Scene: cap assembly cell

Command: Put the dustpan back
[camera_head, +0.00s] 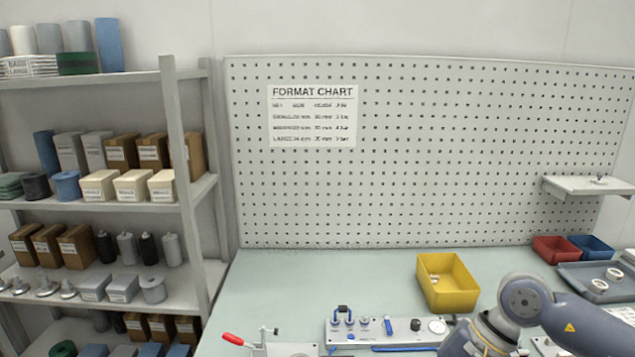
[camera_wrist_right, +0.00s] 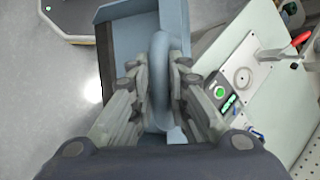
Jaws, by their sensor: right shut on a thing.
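A blue dustpan (camera_wrist_right: 128,45) shows in the right wrist view, with its tray in the upper middle and its rounded handle (camera_wrist_right: 160,70) pointing down toward me. My right gripper (camera_wrist_right: 160,85) is shut on the handle, one finger on each side. The dustpan is beside the worktable, with grey floor seen to its left; its height above the floor is unclear. It does not show in the head view, where only my right arm appears at the lower right. My left gripper is in neither view.
The worktable (camera_head: 260,285) carries a yellow bin (camera_head: 447,302), a fixture panel (camera_head: 385,328) and a red-handled clamp (camera_head: 234,339). Red (camera_head: 556,249) and blue bins (camera_head: 590,246) and a grey tray (camera_head: 585,285) stand at right. A loaded shelf rack (camera_head: 184,180) is left; a pegboard (camera_head: 430,150) is behind.

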